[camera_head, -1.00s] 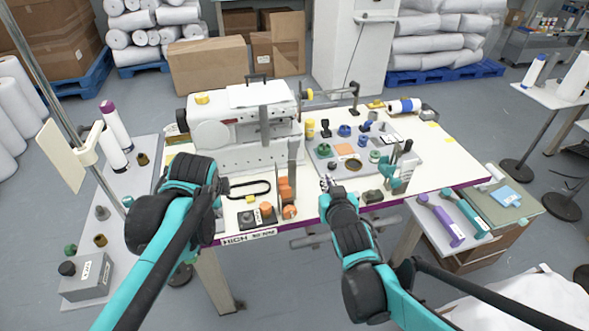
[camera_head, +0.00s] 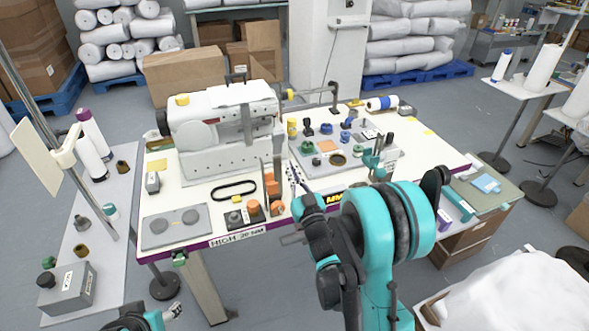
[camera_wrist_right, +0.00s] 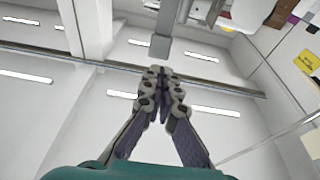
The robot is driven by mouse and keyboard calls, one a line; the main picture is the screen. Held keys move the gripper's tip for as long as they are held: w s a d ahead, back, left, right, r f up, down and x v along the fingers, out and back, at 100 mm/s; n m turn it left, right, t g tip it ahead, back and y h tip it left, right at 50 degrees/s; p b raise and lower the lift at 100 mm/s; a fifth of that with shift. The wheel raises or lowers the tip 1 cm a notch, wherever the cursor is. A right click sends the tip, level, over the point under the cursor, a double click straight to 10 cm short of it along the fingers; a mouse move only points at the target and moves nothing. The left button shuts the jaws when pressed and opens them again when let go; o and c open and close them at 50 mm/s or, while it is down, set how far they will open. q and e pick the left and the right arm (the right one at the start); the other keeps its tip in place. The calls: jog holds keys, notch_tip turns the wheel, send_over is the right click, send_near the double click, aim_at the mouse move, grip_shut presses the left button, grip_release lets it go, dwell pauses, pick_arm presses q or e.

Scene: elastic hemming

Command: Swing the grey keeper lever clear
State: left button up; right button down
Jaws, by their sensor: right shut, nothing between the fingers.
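A grey upright bar (camera_head: 277,150), which looks like the keeper lever, stands at the front right of the white sewing machine (camera_head: 215,135). My right gripper (camera_head: 293,176) is shut and empty, just right of this bar in the head view. In the right wrist view its fingertips (camera_wrist_right: 162,72) are together, pointing at a grey block on a post (camera_wrist_right: 161,46); I cannot tell whether they touch. My left gripper (camera_head: 174,311) is low at the bottom edge, away from the table; its finger state is unclear.
Orange blocks (camera_head: 272,186) and a black loop (camera_head: 234,189) lie near the bar. A grey plate with two discs (camera_head: 175,226) is at the table's front left. A grey tray of coloured parts (camera_head: 305,160) is to the right. My right arm hides the table's front right.

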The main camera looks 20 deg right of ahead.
aim_at(279, 138)
jog(key=x, duration=0.8)
jog(key=shift+f+b, duration=0.1)
jog(key=shift+b, duration=0.2)
jog(key=shift+w, duration=0.6)
pick_arm(q)
jog(key=shift+r, duration=0.2)
pick_arm(e)
jog(key=shift+r, duration=0.25)
pick_arm(q)
jog(key=shift+r, duration=0.1)
pick_arm(e)
jog(key=shift+w, duration=0.1)
